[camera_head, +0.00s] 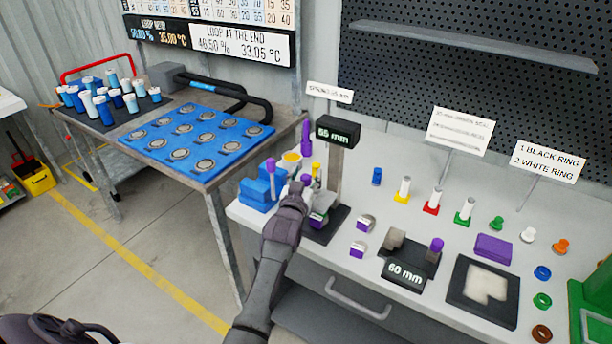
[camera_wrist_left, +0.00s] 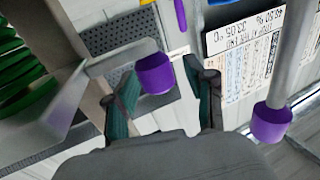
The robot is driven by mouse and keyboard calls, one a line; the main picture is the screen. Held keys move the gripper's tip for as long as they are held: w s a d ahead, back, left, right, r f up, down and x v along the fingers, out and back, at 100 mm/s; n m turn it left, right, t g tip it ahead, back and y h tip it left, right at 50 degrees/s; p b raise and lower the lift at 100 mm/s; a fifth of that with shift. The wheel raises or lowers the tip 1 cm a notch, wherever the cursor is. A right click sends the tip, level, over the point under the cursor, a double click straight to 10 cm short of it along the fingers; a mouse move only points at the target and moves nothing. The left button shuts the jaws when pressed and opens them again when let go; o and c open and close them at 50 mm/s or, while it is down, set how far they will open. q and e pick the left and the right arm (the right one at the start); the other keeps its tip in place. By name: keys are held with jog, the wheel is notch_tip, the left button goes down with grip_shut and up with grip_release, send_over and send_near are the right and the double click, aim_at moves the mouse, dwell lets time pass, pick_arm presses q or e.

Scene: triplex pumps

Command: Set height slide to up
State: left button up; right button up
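The height slide's stand is a grey upright post (camera_head: 335,168) on a dark base, with a black "mm" sign (camera_head: 338,131) on top. A purple knob (camera_head: 306,178) shows beside the post, just above my left gripper (camera_head: 298,192). In the left wrist view a purple knob (camera_wrist_left: 153,74) on a pale metal arm sits in the gap between my left gripper's fingers (camera_wrist_left: 165,95). The fingers are apart, with a clear gap at the right finger. Whether the left finger touches the knob cannot be told. The gripper hides part of the stand. My right gripper is out of view.
A blue holder (camera_head: 258,195) stands left of the post. A black "60 mm" gauge (camera_head: 405,272) and small purple-marked parts (camera_head: 358,250) lie to the right. Small coloured pieces stand on the white bench (camera_head: 395,150). A blue tray table (camera_head: 160,125) is at left.

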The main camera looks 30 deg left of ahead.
pick_arm(q)
grip_shut()
notch_tip(320, 180, up, 8)
jog(key=p, duration=0.6)
jog(key=shift+r+p, duration=0.15)
jog(key=shift+p, duration=0.15)
jog(key=shift+c, duration=1.2)
grip_release()
jog(key=shift+o, duration=1.4)
